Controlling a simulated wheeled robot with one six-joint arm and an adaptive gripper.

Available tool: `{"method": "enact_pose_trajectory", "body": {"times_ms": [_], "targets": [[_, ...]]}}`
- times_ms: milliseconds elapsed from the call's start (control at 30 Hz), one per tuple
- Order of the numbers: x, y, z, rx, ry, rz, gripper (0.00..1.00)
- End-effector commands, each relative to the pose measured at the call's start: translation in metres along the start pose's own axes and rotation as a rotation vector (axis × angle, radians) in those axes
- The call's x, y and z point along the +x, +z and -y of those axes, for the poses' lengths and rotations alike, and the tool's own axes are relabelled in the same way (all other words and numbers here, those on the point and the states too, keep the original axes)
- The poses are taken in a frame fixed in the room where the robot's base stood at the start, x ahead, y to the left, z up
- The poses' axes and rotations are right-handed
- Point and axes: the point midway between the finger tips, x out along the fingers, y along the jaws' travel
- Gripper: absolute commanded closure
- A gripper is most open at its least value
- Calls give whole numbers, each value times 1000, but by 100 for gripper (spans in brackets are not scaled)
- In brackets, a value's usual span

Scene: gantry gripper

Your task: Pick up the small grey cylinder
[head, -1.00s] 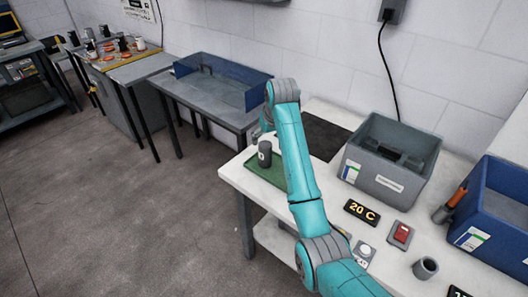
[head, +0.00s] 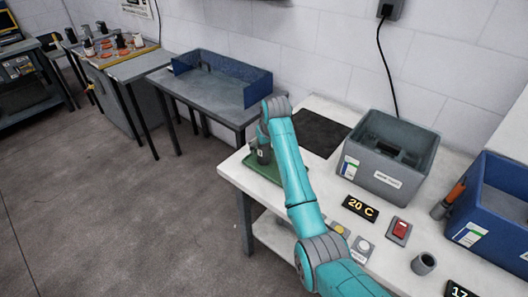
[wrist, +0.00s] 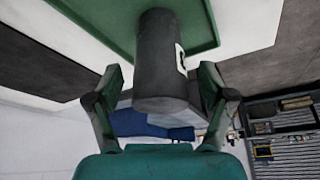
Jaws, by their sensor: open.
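A dark grey cylinder (wrist: 160,55) with a small white label stands on a green tray (wrist: 90,18) in the wrist view. My gripper (wrist: 159,88) is open, with one finger on each side of the cylinder's near end. Gaps seem to show between fingers and cylinder, and I cannot tell if either touches. In the head view, the cylinder (head: 265,156) is partly hidden by my gripper at the green tray (head: 257,182), on the left end of the white table.
A grey bin (head: 350,150), a blue bin (head: 475,235), a "20 C" display (head: 360,208), a red switch (head: 400,230) and a small grey cup (head: 424,264) stand to the right. A dark panel (head: 320,132) lies behind the tray. A blue-walled table (head: 215,100) is further left.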

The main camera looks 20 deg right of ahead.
Motion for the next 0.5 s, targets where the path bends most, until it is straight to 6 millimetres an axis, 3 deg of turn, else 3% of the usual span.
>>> {"method": "enact_pose_trajectory", "body": {"times_ms": [33, 67, 333, 500], "targets": [[0, 0, 0, 0, 0, 0, 24], [0, 0, 0, 0, 0, 0, 31], [0, 0, 0, 0, 0, 0, 99], [-1, -1, 0, 0, 0, -2, 100]]}}
